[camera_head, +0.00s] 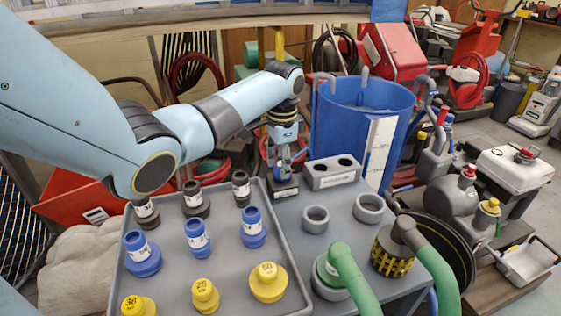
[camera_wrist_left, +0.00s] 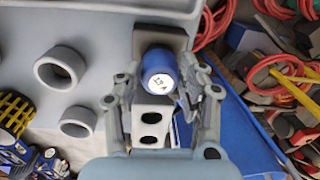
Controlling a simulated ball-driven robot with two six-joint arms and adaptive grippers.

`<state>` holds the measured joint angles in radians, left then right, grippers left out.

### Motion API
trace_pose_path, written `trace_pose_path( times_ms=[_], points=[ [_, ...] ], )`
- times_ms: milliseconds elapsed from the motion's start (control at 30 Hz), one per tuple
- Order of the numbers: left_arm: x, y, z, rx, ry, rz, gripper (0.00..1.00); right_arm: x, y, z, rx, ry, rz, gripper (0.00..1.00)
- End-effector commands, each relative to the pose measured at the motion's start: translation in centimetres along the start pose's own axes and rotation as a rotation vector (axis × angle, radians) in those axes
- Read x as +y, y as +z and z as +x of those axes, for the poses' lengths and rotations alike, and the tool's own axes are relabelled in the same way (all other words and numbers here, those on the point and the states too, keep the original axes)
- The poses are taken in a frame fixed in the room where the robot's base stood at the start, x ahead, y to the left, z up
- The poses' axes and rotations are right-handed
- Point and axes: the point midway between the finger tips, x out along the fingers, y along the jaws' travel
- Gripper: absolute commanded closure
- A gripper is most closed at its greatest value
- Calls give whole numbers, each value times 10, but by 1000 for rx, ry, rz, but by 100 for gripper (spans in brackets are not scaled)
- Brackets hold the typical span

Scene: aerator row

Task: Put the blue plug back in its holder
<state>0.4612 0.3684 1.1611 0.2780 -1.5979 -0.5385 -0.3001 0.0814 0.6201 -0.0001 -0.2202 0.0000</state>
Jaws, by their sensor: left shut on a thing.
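The blue plug (camera_wrist_left: 157,62), with a white marked end, sits between the fingers of my left gripper (camera_wrist_left: 166,92) in the left wrist view. My left gripper (camera_head: 284,158) also shows in the head view, shut on the plug, with its fingers pointing down above a small dark labelled block (camera_head: 286,189). The dark block (camera_wrist_left: 160,36) appears just behind the plug in the wrist view. Whether the plug touches or enters that block is hidden. A grey two-hole block (camera_head: 332,172) stands beside it; both holes look empty. My right gripper is out of view.
A grey tray (camera_head: 118,282) at left holds blue, yellow and black fittings. Two grey rings (camera_head: 369,208) stand on the bench right of the gripper. A tall blue tank (camera_head: 352,125) stands close behind.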

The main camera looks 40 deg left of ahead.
Motion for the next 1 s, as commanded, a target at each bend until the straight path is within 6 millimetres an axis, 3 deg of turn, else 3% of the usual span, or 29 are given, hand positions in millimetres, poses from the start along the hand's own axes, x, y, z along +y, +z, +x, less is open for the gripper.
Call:
trace_pose_path(
  times_ms=[267, 300, 467, 767, 867, 1000],
  points=[
    [0, 0, 7, 1, 0, 0, 99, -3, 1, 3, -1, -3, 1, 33],
    [0, 0, 6, 1, -1, 0, 55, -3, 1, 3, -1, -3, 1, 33],
    [0, 0, 6, 0, 0, 0, 34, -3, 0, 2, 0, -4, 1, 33],
    [0, 0, 5, 0, -1, 0, 33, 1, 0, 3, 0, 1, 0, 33],
    [-1, 0, -4, 1, -2, 0, 33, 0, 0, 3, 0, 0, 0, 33],
    [-1, -1, -31, 4, -4, 0, 33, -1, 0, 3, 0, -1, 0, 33]
  ],
)
